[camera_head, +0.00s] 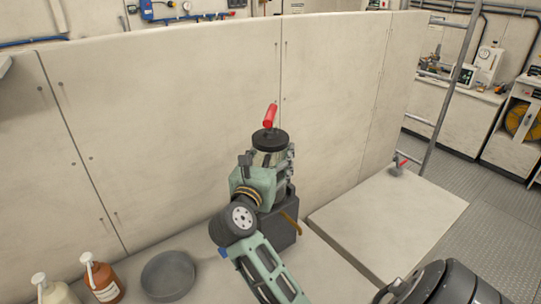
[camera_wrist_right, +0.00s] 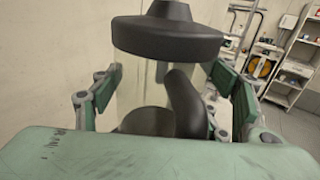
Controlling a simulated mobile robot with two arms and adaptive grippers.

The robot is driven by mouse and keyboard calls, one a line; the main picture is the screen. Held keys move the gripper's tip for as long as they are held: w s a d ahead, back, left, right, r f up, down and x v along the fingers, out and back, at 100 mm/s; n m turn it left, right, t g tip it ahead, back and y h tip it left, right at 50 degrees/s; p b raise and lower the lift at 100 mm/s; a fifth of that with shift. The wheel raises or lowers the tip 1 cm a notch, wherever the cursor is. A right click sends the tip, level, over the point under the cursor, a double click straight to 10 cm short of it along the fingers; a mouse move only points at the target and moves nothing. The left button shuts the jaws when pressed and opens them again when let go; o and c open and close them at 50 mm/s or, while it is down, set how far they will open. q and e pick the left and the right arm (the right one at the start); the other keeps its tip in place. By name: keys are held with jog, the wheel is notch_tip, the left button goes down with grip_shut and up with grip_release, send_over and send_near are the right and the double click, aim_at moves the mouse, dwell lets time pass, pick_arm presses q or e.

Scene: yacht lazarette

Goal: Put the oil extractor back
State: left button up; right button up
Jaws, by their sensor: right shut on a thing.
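The oil extractor has a black round lid (camera_head: 269,140), a red handle (camera_head: 270,115) on top and a pale body. It stands upright in my right gripper (camera_head: 277,168). In the right wrist view the lid (camera_wrist_right: 168,38) and pale body (camera_wrist_right: 130,90) sit between the two green-padded fingers, with a dark curved hose or handle in front. The gripper is shut on the body below the lid. A dark grey box (camera_head: 285,232) is below and behind the gripper; I cannot tell whether the extractor touches it. The extractor's lower end is hidden by my gripper. My left gripper is out of view.
A pale wall (camera_head: 180,120) rises close behind the extractor. A grey round pan (camera_head: 168,276), a brown bottle (camera_head: 103,278) and a cream bottle (camera_head: 55,290) stand at lower left. A raised pale hatch (camera_head: 390,220) with a small red-handled latch (camera_head: 398,167) lies to the right, mostly clear.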

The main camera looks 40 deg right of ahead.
jog(key=shift+f, duration=0.1)
jog(key=shift+a+f, duration=0.1)
jog(key=shift+f, duration=0.1)
jog(key=o, duration=1.8)
